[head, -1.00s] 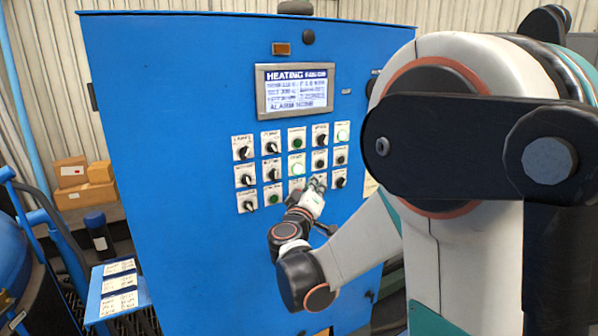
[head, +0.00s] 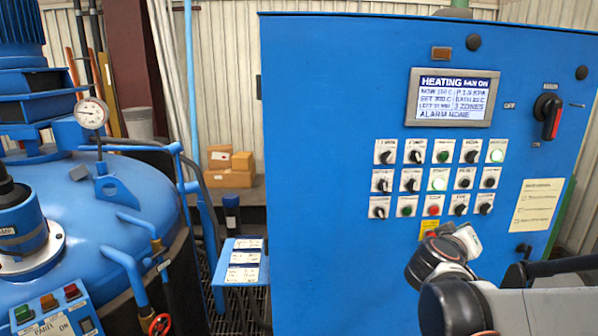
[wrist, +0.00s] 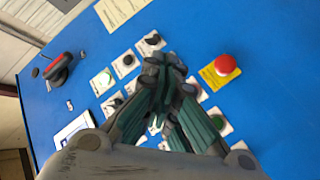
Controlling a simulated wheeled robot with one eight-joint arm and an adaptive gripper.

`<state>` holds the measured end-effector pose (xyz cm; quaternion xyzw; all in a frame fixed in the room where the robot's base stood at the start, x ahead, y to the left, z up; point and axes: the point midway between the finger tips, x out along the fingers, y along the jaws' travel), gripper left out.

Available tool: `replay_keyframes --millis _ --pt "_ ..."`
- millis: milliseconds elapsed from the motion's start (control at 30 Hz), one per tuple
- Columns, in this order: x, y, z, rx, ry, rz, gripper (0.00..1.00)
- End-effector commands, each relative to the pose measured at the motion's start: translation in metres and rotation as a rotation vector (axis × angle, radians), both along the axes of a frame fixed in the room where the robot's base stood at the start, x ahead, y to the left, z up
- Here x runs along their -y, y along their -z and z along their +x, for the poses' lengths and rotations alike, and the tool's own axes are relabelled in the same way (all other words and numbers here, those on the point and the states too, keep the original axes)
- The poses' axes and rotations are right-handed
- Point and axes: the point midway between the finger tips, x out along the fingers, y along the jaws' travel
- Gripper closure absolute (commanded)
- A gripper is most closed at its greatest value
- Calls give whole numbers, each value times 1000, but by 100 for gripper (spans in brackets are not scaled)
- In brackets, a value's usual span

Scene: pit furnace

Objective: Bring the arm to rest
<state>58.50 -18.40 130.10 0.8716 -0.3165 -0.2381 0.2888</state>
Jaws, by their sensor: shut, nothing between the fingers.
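My gripper (wrist: 166,72) is shut and empty, its green-grey fingers together in front of the blue control cabinet. In the head view my arm is folded low at the right, its wrist (head: 445,250) below the button rows, and the fingertips are hidden. The cabinet (head: 330,120) carries a display (head: 452,97) reading "HEATING", "FAN ON" and "ALARM NONE". Two green buttons glow, one at the top right (head: 497,156) and one in the middle row (head: 437,185). In the wrist view a red mushroom button (wrist: 226,65) on a yellow plate is right of the fingertips, apparently apart from them.
A blue furnace vessel (head: 90,205) with a gauge (head: 91,113) and pipes stands at the left. A small label stand (head: 243,265) is between vessel and cabinet. A red-handled switch (head: 549,117) is on the cabinet's right. Cardboard boxes (head: 230,178) lie behind.

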Motion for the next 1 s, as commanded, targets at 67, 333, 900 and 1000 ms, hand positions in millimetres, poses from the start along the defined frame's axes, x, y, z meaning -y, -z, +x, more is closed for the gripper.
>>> replay_keyframes --millis 67,333,900,1000 --pt "-9 18 -22 -38 -4 81 100" --pt "-55 75 -94 -181 -60 358 100" --pt "-178 163 -216 -383 -298 817 100" --pt "-184 164 -219 -389 -310 834 100"
